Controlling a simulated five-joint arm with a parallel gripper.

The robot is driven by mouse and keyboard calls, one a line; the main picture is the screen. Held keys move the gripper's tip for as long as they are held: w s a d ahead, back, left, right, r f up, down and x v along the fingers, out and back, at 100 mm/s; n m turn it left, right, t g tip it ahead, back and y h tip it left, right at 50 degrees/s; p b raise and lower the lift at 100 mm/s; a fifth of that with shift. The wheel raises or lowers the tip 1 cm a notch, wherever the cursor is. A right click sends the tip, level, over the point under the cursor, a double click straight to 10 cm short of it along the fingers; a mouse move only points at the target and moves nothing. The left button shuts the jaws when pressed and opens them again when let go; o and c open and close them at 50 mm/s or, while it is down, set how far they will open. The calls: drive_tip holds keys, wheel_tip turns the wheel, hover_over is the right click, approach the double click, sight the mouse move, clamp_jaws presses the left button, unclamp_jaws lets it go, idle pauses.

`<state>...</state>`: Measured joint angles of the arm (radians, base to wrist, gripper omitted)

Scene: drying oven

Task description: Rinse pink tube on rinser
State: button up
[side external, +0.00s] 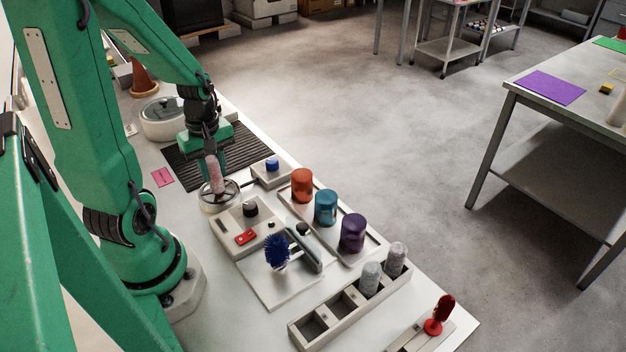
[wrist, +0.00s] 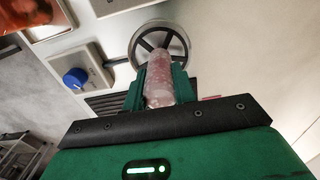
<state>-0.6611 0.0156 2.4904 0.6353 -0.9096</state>
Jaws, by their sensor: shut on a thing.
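The pink tube (side external: 215,172) is pale, translucent and speckled. My gripper (side external: 208,155) is shut on it and holds it roughly upright over the rinser (side external: 220,203), a round light base with a dark spoked ring on top. In the wrist view the tube (wrist: 160,88) sits between both green fingers (wrist: 159,84), its far end overlapping the spoked ring of the rinser (wrist: 181,42). I cannot tell whether the tube's end touches the ring.
A box with a blue knob (side external: 272,164) stands right of the rinser, and a black-knobbed box (side external: 229,222) in front. Orange (side external: 302,185), teal (side external: 326,207) and purple (side external: 352,233) containers, a blue brush (side external: 276,251) and a tube rack (side external: 318,338) stand nearer. A ribbed mat (side external: 245,150) lies behind.

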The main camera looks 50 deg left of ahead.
sight(211, 159)
drive_tip(key=shift+f, duration=0.55)
idle(1.8)
drive_tip(key=shift+r, duration=0.25)
idle(1.2)
drive_tip(key=shift+r, duration=1.7)
drive_tip(key=shift+r, duration=0.1)
drive_tip(key=shift+r, duration=1.3)
drive_tip(key=shift+r, duration=0.1)
